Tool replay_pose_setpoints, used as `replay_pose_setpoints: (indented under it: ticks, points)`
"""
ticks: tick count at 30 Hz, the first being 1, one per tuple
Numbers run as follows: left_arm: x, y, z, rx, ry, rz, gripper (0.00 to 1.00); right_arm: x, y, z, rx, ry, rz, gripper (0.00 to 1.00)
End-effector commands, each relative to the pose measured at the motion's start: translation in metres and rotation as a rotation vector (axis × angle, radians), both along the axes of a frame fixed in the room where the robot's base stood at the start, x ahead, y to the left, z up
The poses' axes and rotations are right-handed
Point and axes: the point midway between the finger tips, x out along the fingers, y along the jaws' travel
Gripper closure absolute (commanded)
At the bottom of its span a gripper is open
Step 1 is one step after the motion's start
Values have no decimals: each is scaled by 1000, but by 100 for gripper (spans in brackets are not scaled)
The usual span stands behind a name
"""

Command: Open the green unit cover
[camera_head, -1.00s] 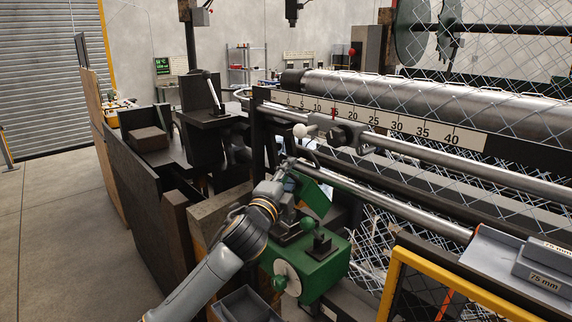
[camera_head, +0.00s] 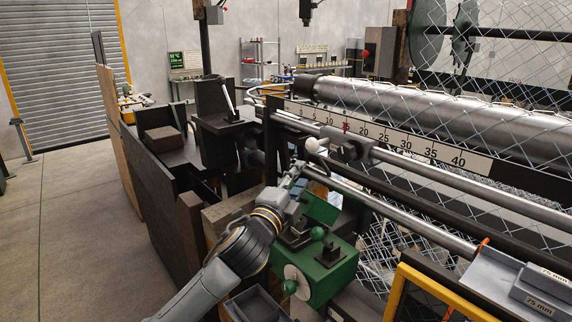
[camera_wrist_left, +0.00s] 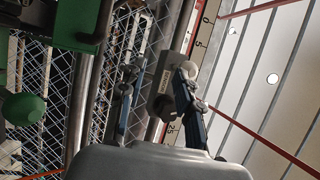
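The green unit (camera_head: 325,276) stands beside the machine's rails, with a round pale disc on its front and green ball knobs. A green plate (camera_head: 320,209), apparently its cover, stands tilted up at the back of the unit. My left gripper (camera_head: 299,174) is just above and left of this plate, and the head view does not settle whether they touch. In the left wrist view, the two fingers (camera_wrist_left: 158,78) are spread with nothing held between them. Green parts (camera_wrist_left: 75,22) and a green knob (camera_wrist_left: 22,108) lie left of the fingers. My right gripper is out of view.
A steel rail with a clamp block (camera_head: 345,145) and a white ball knob (camera_head: 316,145) runs close behind my left gripper. A numbered scale (camera_head: 390,137) lies above it. A yellow-framed guard (camera_head: 395,290) stands right of the unit. Open floor (camera_head: 75,220) lies at left.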

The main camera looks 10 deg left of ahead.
Motion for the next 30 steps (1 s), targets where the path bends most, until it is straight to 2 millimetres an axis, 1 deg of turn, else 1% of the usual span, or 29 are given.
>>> replay_pose_setpoints:
  ticks: [1,5,23,30]
  points:
    - [-3,1,5,0,0,0,66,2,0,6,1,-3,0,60]
    - [-10,2,10,1,0,0,66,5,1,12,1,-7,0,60]
    - [-44,8,34,1,1,1,66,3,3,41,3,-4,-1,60]
    - [-57,11,42,1,-1,2,66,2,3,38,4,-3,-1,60]
